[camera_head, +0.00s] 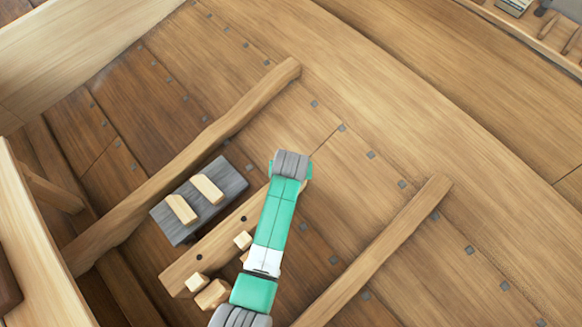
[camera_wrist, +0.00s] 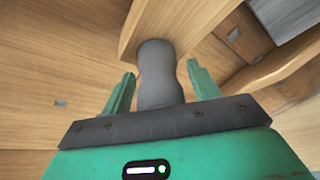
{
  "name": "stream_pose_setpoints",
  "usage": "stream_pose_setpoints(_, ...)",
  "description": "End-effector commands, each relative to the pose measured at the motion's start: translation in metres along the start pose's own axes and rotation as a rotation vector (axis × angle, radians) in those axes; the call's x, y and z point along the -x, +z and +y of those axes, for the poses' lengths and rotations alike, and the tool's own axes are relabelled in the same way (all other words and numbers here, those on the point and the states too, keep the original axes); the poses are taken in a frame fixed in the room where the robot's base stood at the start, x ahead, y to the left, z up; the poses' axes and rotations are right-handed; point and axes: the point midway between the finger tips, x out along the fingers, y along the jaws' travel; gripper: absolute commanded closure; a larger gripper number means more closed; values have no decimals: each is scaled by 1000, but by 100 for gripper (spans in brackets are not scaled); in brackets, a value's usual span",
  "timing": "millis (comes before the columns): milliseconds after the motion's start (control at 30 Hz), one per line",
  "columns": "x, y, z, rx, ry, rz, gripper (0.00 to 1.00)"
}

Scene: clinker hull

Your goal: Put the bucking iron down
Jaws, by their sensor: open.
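A dark grey, waisted, rounded piece, which looks like the bucking iron (camera_wrist: 156,82), stands between the fingers of my gripper (camera_wrist: 161,70) in the wrist view. The green fingers are spread, with a visible gap on each side of it. Its lower end is hidden behind my gripper's body, and its upper end lies against a wooden plank in the picture; I cannot tell whether they touch. In the head view my green arm reaches over the planks; my gripper's fingers and the iron cannot be made out there.
A grey block (camera_head: 223,186) with two pale wooden strips on it lies left of my arm. A wooden bar (camera_head: 185,267) with dark holes and small wooden blocks lies beside it. Raised ribs (camera_head: 205,142) and (camera_head: 385,243) cross the planking. Bare planks (camera_head: 400,110) lie to the right.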

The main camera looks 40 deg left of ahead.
Motion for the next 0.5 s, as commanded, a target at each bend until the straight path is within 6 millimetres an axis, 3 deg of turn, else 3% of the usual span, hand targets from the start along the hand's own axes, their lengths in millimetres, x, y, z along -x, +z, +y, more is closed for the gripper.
stream_pose_setpoints(167, 21, -3, 0, -1, 0, 1, 40)
stream_pose_setpoints(500, 103, -3, 0, -1, 1, 2, 40)
